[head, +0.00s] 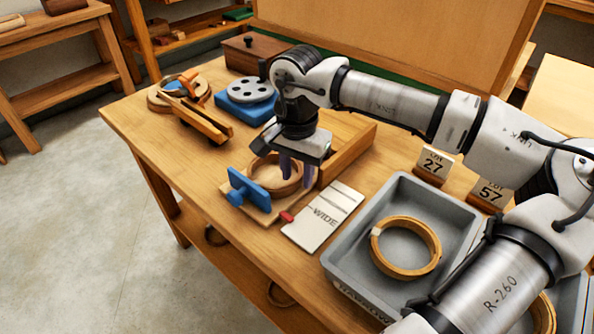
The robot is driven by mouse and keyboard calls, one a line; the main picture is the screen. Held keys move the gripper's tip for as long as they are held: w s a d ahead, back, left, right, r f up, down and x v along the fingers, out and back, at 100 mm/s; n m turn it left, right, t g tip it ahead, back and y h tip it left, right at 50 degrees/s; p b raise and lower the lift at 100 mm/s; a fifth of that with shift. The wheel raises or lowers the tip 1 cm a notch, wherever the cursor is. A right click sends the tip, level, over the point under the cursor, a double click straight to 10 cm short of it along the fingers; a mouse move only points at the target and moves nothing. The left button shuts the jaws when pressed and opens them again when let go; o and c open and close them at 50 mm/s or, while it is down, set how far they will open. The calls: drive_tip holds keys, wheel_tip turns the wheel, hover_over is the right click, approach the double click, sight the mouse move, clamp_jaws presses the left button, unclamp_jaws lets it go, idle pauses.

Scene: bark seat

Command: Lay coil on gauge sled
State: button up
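A wooden ring-shaped coil (262,187) sits at the gauge sled (268,217), a wooden board with a blue block (249,190) on its near left side and a red pointer beside a white card reading WIDE (323,217). My gripper (296,175) is low over the coil's right side, its purple fingers pointing down. One finger appears inside the ring and the other at or just outside its right wall. A gap shows between them, but whether they press the wall cannot be told. Whether the coil fully touches the board is also unclear.
A grey tray (465,208) at the right holds another coil (405,247). Lot cards 27 (434,164) and 57 (490,194) stand behind it. A wooden rail (347,155), a blue fixture with a grey disc (247,95) and a wooden clamp device (195,110) are further back. The left front tabletop is clear.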

wheel_tip(320, 180, up, 12)
drive_tip(key=shift+p, duration=0.4)
